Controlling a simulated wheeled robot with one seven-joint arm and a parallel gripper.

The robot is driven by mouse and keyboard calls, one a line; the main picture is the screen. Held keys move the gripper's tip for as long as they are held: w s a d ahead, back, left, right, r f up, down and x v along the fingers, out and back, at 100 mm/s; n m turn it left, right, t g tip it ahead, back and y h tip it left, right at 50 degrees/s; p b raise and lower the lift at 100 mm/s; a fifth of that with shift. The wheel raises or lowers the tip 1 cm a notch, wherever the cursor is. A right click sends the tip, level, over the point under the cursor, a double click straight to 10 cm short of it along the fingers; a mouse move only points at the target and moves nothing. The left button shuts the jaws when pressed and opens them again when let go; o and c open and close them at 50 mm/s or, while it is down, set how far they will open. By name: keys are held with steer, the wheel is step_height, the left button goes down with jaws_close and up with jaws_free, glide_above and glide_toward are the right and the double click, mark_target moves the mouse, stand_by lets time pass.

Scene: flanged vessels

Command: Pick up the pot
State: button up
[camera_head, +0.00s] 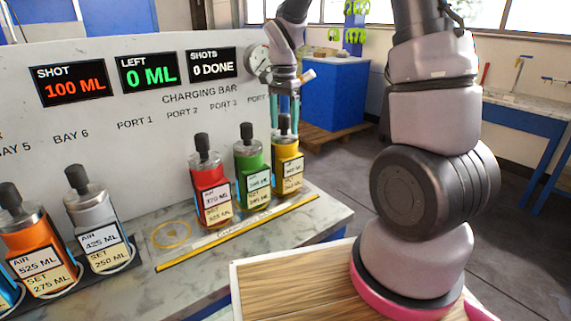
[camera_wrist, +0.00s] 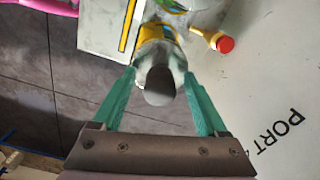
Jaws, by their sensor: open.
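Three pot-like vessels with dark knobs stand on the counter in the head view: a red one (camera_head: 211,182), a green one (camera_head: 252,172) and a yellow one (camera_head: 287,163). My gripper (camera_head: 284,118) is open and points down over the yellow vessel. Its teal fingers stand either side of that vessel's dark knob. In the wrist view, the knob (camera_wrist: 159,86) lies between the fingertips of my gripper (camera_wrist: 160,77), with gaps visible on both sides. The yellow body shows beyond the knob, partly hidden by its grey neck.
An orange vessel (camera_head: 42,250) and a grey vessel (camera_head: 92,225) stand in a rack at the left. A panel (camera_head: 140,85) with displays rises behind the counter. A short red-ended handle (camera_wrist: 222,43) sticks out near the fingers. A yellow ring (camera_head: 171,234) marks bare counter.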

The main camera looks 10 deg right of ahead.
steer(key=shift+f, duration=0.1)
steer(key=shift+c, duration=0.3)
jaws_close()
stand_by(1.1)
